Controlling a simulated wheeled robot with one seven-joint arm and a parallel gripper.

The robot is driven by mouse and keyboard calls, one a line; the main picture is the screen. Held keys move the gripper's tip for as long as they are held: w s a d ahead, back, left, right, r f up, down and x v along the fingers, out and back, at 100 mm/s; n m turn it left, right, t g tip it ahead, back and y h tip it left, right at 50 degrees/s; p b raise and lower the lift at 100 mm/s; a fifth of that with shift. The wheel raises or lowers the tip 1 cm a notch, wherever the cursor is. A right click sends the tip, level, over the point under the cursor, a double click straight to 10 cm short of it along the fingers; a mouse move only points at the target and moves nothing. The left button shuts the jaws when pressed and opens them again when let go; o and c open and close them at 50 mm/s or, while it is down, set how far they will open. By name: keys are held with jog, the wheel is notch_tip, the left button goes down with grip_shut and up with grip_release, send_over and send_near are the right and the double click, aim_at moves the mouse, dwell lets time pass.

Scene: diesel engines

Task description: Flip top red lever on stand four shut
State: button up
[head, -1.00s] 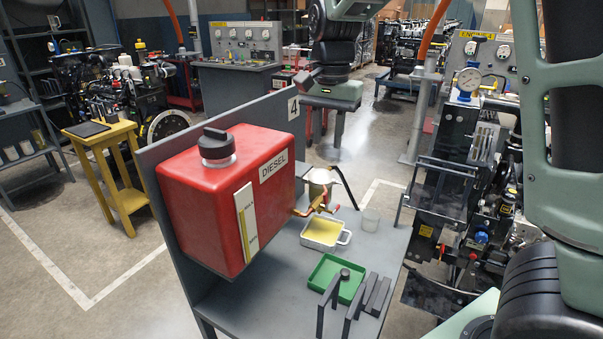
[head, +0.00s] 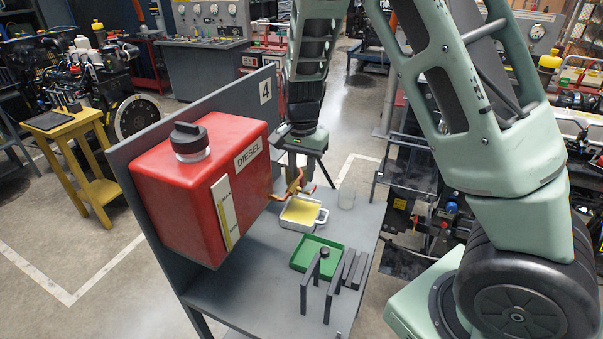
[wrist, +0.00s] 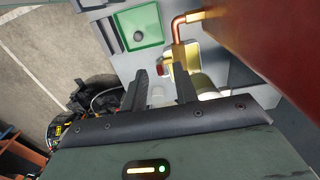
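The red diesel tank (head: 205,185) hangs on the panel of the stand marked 4 (head: 265,90). Brass-coloured valve piping (head: 292,186) comes out of its right side, with small red lever parts (head: 310,187) by it. In the wrist view the copper and brass pipe (wrist: 181,40) runs beside the tank, and a small red piece (wrist: 160,69) shows just beyond my fingers. My gripper (wrist: 161,92) is open, its two dark fingers apart with nothing between them. In the head view my wrist is just above and behind the valve and hides part of it. The levers' exact positions are unclear.
Below the valve stands a white pan with yellow liquid (head: 300,212). The tank's side is close to my gripper.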

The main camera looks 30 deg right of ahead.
jog(key=shift+f, duration=1.2)
grip_shut()
jog(key=shift+w+d+g+y, duration=0.2)
jog(key=shift+d+g+y, duration=0.1)
jog(key=shift+y, duration=0.2)
jog(key=shift+w+d+g+y, duration=0.25)
jog(key=shift+g+y, duration=0.25)
jog(key=shift+y, duration=0.2)
jog(key=shift+r, duration=0.1)
